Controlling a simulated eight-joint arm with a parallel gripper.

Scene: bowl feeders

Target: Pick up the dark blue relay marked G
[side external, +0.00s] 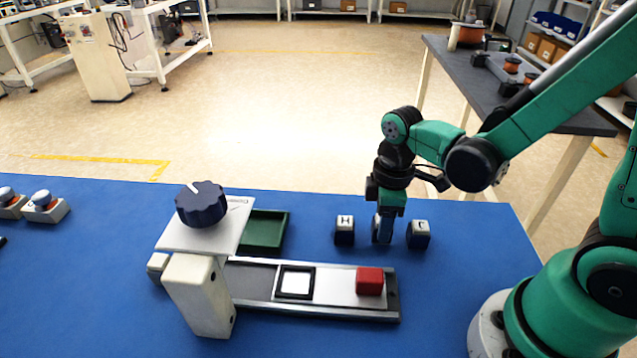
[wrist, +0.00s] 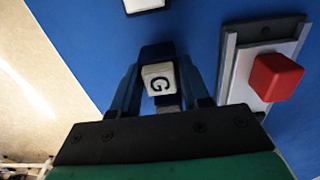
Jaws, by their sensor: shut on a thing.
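The dark blue relay marked G (wrist: 158,78) is between the two fingers of my gripper (wrist: 166,92) in the wrist view, its white lettered face toward the camera. In the side external view my gripper (side external: 383,232) points down at the blue table and is shut on this relay (side external: 377,230), which is partly hidden by the fingers. The relay is at or very near the table surface; I cannot tell if it touches. A relay marked H (side external: 344,230) stands to its left and another lettered relay (side external: 418,234) to its right.
A metal rail (side external: 335,308) with a red block (side external: 369,281) and a white square piece (side external: 296,282) lies in front. A green tray (side external: 264,231) and a panel with a dark knob (side external: 201,204) stand left.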

